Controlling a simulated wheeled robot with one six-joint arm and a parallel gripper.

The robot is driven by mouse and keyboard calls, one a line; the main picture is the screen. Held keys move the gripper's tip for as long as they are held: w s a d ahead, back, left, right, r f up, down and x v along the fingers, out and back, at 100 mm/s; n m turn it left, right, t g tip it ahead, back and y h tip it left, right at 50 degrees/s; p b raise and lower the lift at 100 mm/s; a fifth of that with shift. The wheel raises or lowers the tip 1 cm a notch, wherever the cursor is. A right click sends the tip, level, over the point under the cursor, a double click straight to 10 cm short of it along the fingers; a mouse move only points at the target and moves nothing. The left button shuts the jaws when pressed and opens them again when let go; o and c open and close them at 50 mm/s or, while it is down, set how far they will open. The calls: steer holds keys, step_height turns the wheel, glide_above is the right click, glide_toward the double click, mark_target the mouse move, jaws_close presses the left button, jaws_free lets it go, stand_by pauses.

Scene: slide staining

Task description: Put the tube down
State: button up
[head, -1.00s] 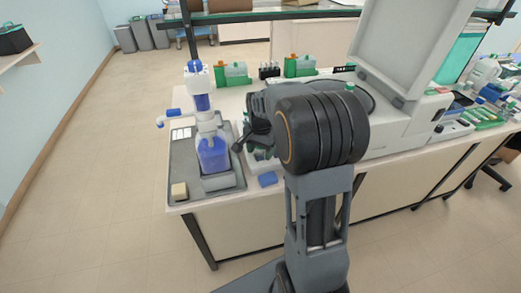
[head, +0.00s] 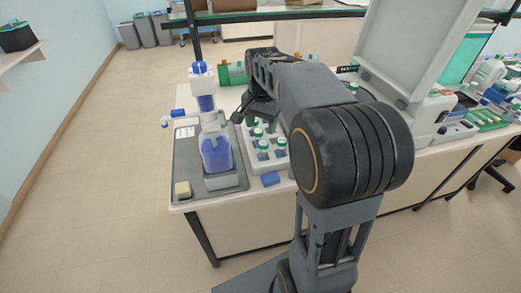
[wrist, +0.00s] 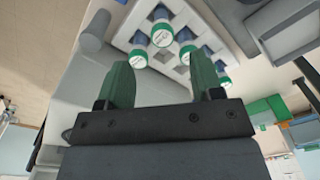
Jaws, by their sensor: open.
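Several tubes with green-and-white caps (head: 263,144) stand in a white rack (head: 281,166) on the bench in the head view. The wrist view shows some of these tubes (wrist: 162,36) close up in the rack (wrist: 207,36), with an empty-looking slot near them. I cannot tell which of them is the task's tube. My gripper (wrist: 161,82) is open, with its two green fingers apart and nothing between them. In the head view my gripper (head: 252,112) is above the rack's back left part. My arm hides some of the rack's right side.
A grey tray (head: 183,160) left of the rack holds a blue-filled bottle (head: 216,150). Green boxes (head: 233,73) stand behind. A large light-grey machine with a raised lid (head: 415,40) stands to the right.

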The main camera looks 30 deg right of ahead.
steer(key=s+a+f+n+t, duration=0.1)
steer(key=s+a+f+n, duration=0.1)
steer(key=s+a+n, duration=0.2)
steer(key=s+a+f+n+t, duration=0.2)
steer(key=s+n, duration=0.4)
steer(key=s, duration=0.4)
steer(key=shift+s+a+f, duration=0.4)
steer(key=shift+a+f, duration=0.45)
steer(key=shift+a, duration=0.3)
steer(key=shift+r, duration=0.1)
